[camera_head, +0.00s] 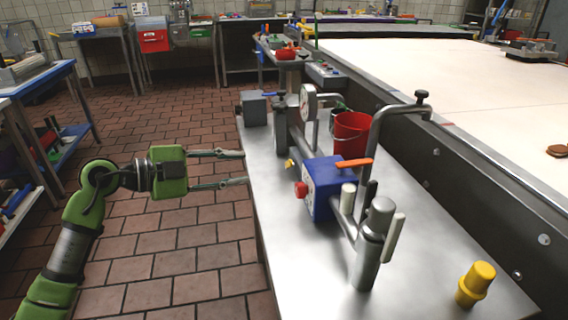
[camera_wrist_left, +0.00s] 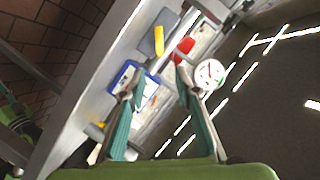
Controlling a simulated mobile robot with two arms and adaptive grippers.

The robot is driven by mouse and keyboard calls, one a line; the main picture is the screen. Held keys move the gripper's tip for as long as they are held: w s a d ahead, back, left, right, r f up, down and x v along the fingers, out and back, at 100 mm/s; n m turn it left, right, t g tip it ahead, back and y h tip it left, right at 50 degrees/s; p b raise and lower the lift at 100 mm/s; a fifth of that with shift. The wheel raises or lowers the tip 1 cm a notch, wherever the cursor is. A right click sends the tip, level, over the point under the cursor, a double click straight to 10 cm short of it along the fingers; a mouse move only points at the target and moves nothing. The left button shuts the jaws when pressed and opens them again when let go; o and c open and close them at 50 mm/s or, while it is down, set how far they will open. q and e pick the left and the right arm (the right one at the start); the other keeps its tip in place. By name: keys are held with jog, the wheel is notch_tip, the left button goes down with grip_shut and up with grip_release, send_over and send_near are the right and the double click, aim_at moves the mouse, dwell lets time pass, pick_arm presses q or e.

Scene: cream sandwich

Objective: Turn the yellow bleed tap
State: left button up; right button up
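A small yellow tap (camera_head: 289,163) sticks out from the pipework just left of a blue box (camera_head: 322,188) with a red knob (camera_head: 300,190) on the metal bench. My left gripper (camera_head: 238,168) is open and empty, its two fingers pointing right toward the tap from beyond the bench's left edge. A gap shows between fingertips and tap in the head view. The left wrist view shows the open fingers (camera_wrist_left: 160,78), with a white-faced gauge (camera_wrist_left: 210,74) to their right. I cannot tell which yellow part there is the tap. My right gripper is not in view.
A red bucket (camera_head: 351,132) stands behind the pipework. A bent grey pipe (camera_head: 374,145) and an orange lever (camera_head: 355,164) rise near the blue box. A yellow capped object (camera_head: 475,285) stands at the bench's front right. The tiled floor (camera_head: 215,225) left of the bench is clear.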

aim_at(289, 163)
pick_arm(q)
jog(key=b+x, duration=0.1)
jog(key=x, duration=1.1)
jog(key=shift+d+f, duration=0.1)
jog(key=shift+w+d+f, duration=0.1)
jog(key=shift+w+d, duration=0.2)
jog(key=shift+d, duration=0.15)
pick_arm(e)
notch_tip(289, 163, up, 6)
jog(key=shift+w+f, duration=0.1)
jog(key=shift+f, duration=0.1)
pick_arm(q)
grip_shut()
